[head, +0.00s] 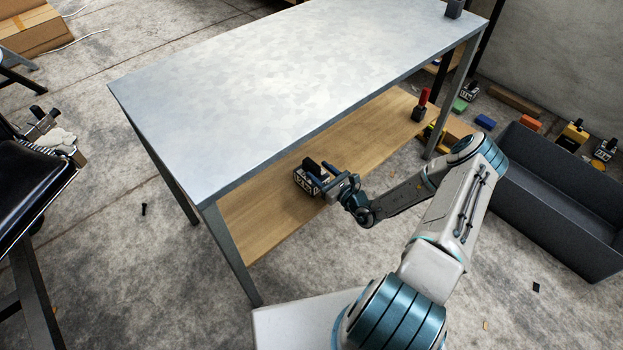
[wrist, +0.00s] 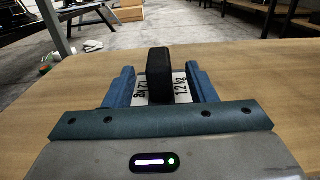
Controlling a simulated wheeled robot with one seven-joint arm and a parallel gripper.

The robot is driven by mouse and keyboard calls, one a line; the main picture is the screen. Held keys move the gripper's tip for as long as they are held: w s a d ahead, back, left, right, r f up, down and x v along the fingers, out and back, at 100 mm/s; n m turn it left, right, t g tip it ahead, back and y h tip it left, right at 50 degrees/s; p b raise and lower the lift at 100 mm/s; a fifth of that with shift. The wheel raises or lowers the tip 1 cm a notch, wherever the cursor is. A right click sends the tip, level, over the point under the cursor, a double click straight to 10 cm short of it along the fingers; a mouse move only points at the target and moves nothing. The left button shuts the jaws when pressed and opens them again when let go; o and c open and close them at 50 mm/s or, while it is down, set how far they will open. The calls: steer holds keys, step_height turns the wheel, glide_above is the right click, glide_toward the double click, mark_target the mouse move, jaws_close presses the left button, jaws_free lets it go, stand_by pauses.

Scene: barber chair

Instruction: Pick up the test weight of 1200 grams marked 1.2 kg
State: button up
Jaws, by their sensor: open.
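The test weight (head: 302,182) is a dark block with a black upright handle and white label faces. It stands on the wooden lower shelf (head: 365,135) under the metal table top. In the wrist view its label reads 1.2 kg (wrist: 181,84), and its black handle (wrist: 160,70) stands between my blue fingers. My gripper (head: 322,180) is open, with one finger (wrist: 122,88) on each side of the handle and a gap on both sides. The lower part of the weight is hidden behind my gripper's palm.
The metal table top (head: 290,75) overhangs the shelf close above the weight. A red-handled tool (head: 421,104) stands farther along the shelf. A dark grey bin (head: 560,200) and several blocks lie on the floor at right. A black chair (head: 35,190) is at left.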

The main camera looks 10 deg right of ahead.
mark_target(311, 165)
steer(key=x, duration=0.1)
steer(key=b+x, duration=0.1)
steer(key=x, duration=0.2)
steer(key=shift+s+f, duration=0.1)
steer(key=shift+f, duration=0.15)
steer(key=shift+w+a+r, duration=0.15)
steer(key=shift+w, duration=0.1)
jaws_close()
stand_by(0.8)
